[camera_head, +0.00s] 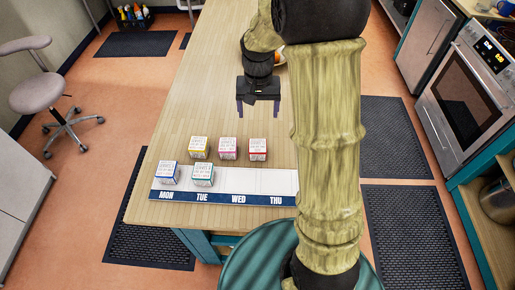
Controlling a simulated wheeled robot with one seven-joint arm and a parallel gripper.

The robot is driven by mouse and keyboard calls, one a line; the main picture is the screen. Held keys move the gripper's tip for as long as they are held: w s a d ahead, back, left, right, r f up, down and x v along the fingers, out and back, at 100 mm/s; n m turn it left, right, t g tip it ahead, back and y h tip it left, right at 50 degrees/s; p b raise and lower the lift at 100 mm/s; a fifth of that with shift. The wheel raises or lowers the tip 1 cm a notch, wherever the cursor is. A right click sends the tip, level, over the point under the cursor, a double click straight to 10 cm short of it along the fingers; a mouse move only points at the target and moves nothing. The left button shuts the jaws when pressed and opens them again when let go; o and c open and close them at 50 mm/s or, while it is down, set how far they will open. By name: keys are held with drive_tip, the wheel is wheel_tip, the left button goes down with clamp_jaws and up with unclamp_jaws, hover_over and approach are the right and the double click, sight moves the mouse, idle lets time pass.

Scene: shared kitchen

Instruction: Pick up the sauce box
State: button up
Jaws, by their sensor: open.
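Several small white boxes with coloured edges stand on the wooden table. In the back row are a yellow-edged box (199,147), a pink-edged box (228,148) and a red-edged box (258,149). In front are a blue-edged box (167,172) and a teal-edged box (203,174). Their print is too small to read, so I cannot tell which is the sauce box. My gripper (258,115) is open and empty, fingers pointing down, farther back than the red-edged box and apart from all the boxes.
A white and navy day board (258,184) lies along the table's front edge, marked MON, TUE, WED and THU; my arm hides its right end. The wooden table (205,95) has bare room behind the boxes. An orange item (280,60) is partly hidden behind my arm.

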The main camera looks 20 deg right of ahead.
sight(258, 145)
drive_tip(key=shift+s, duration=0.1)
wheel_tip(258, 145, down, 12)
drive_tip(key=shift+f+p, duration=0.1)
drive_tip(key=shift+p, duration=1.1)
drive_tip(key=shift+s+a+f+p, duration=0.15)
drive_tip(key=shift+f+p, duration=0.35)
drive_tip(key=shift+f, duration=0.45)
drive_tip(key=shift+s+a+f+p, duration=0.15)
drive_tip(key=shift+f+p, duration=0.3)
drive_tip(key=shift+f, duration=0.5)
drive_tip(key=shift+d+f, duration=0.15)
drive_tip(key=shift+f, duration=0.55)
drive_tip(key=c, duration=1.1)
